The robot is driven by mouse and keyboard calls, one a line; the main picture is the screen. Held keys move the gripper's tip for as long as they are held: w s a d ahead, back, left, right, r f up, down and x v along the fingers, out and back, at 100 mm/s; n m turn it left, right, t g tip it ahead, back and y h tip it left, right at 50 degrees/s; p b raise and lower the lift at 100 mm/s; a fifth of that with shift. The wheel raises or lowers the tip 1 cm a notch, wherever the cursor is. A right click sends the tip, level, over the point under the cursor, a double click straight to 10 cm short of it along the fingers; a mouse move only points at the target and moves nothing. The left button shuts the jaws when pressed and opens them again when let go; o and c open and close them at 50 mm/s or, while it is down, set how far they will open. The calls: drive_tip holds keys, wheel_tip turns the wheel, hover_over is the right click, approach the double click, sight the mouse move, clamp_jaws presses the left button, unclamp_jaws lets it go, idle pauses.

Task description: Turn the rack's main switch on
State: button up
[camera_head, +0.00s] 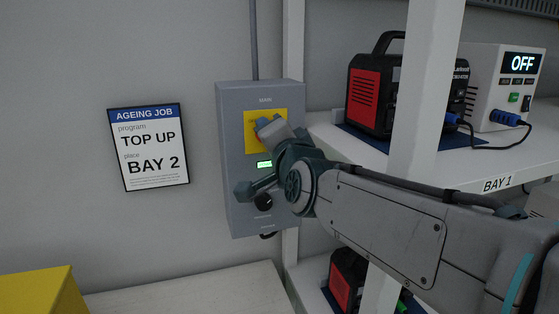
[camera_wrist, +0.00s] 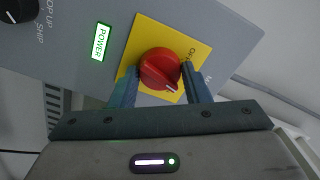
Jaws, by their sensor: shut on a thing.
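The main switch is a red rotary knob (camera_wrist: 160,68) on a yellow square plate (camera_wrist: 185,40), on the front of a grey wall box (camera_head: 240,180). In the wrist view my gripper (camera_wrist: 163,82) has one finger on each side of the knob and is shut on it. The knob's white pointer mark shows at its lower right. A green "POWER" indicator (camera_wrist: 101,42) is lit beside the plate. In the head view my gripper (camera_head: 263,130) reaches the yellow plate (camera_head: 251,118) and hides most of the knob.
A black selector knob (camera_head: 264,201) sits lower on the box. The white rack (camera_head: 470,170) on the right holds a red-and-black power unit (camera_head: 376,95) and a white charger reading "OFF" (camera_head: 522,63). A sign reading "TOP UP, BAY 2" (camera_head: 150,147) hangs left. A yellow object (camera_head: 40,292) is at lower left.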

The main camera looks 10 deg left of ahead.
drive_tip(key=shift+m+b, duration=2.15)
drive_tip(key=shift+m, duration=0.75)
drive_tip(key=o, duration=1)
drive_tip(key=shift+c, duration=0.2)
